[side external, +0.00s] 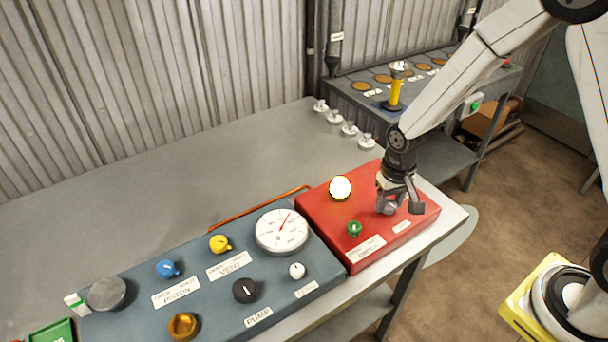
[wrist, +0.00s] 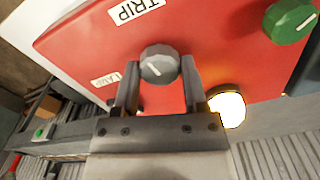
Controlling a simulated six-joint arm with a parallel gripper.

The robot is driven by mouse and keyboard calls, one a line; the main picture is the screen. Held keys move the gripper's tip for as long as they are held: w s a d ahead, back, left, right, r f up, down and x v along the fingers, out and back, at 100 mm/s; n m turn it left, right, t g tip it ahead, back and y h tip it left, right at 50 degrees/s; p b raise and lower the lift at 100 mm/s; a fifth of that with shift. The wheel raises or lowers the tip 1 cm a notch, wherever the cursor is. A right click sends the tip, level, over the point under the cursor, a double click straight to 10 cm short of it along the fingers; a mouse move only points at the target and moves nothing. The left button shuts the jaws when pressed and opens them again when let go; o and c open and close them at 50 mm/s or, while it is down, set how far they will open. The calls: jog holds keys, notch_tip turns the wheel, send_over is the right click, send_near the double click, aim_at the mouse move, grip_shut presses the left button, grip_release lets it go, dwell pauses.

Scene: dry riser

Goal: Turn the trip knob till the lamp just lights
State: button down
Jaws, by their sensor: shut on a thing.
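The trip knob (wrist: 158,64) is a grey round knob with a white pointer line, set on the red box (side external: 325,225) near its TRIP label (wrist: 135,10). My gripper (side external: 401,207) is down at the right end of the box. In the wrist view its two fingers stand on either side of the knob, shut on it. In the side view the fingers mostly hide the knob. The lamp (side external: 340,187) on the same box glows bright white and is lit; it also glows in the wrist view (wrist: 228,109).
A green knob (side external: 355,228) sits on the red box left of my gripper. A blue-grey panel (side external: 215,290) with a dial gauge (side external: 282,231) and several knobs adjoins it. An orange cable (side external: 260,207) runs behind. The bench (side external: 160,210) behind the panel is mostly clear.

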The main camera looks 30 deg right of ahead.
aim_at(390, 204)
jog(key=shift+n, duration=0.9)
jog(key=shift+c, duration=0.6)
grip_release()
jog(key=shift+r, duration=0.1)
jog(key=shift+r, duration=3.85)
jog(key=shift+s, duration=0.15)
